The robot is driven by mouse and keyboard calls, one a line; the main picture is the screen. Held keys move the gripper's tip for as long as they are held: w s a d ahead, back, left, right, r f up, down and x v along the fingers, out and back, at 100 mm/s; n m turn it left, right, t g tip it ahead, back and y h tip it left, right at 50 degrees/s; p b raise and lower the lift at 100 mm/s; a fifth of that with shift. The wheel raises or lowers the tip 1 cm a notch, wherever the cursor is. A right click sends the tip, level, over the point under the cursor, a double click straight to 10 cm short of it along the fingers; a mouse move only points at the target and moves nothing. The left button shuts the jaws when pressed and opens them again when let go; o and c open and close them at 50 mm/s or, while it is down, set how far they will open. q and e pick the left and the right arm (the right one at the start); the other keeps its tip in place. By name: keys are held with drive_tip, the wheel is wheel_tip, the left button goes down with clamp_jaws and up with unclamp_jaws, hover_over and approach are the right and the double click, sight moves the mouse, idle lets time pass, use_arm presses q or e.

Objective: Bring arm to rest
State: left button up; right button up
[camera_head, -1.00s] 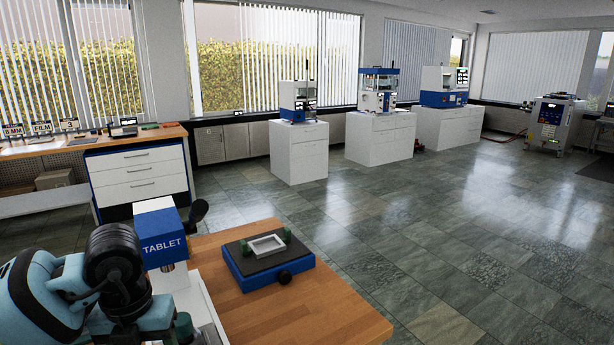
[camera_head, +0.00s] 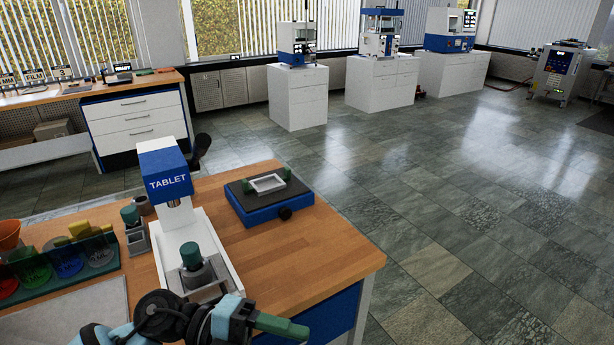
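My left arm comes in along the bottom edge. Its gripper (camera_head: 281,327) is at the bottom centre, with green finger pads pointing right, close to the front of the bench. The fingers overlap in this view, so their gap is hidden, and I see nothing held in them. My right gripper is out of view. The blue and white TABLET press (camera_head: 165,180) stands on the wooden bench (camera_head: 315,240) beyond my arm. A grey cylinder with a green top (camera_head: 191,262) stands on the press base, apart from the gripper.
A blue and black device (camera_head: 268,212) with a white tray (camera_head: 267,183) sits at the bench's back right. A rack with coloured containers (camera_head: 65,265) and an orange funnel (camera_head: 10,236) stand at the left. White cabinets (camera_head: 298,98) line the back. Floor at the right is clear.

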use_arm(q)
drive_tip(key=w+a+f+n+t+y, duration=0.2)
drive_tip(key=a+f+n+t+y, duration=0.4)
drive_tip(key=n+t, duration=0.55)
drive_tip(key=w+a+f+n+t+y, duration=0.2)
drive_tip(key=a+f+n+t, duration=0.2)
drive_tip(key=f+n+t, duration=0.8)
drive_tip(key=s+a+f+n+g+y, duration=0.3)
drive_tip(key=s+f+n+g, duration=0.1)
drive_tip(key=s+f, duration=0.3)
drive_tip(key=s+a+f+n+g+y, duration=0.3)
drive_tip(key=s+a+f+n+g, duration=0.1)
drive_tip(key=s, duration=0.5)
wheel_tip(320, 180, down, 4)
drive_tip(key=shift+s+a+r+n+g+y, duration=0.2)
drive_tip(key=shift+n+g+y, duration=0.3)
drive_tip(key=shift+g, duration=0.75)
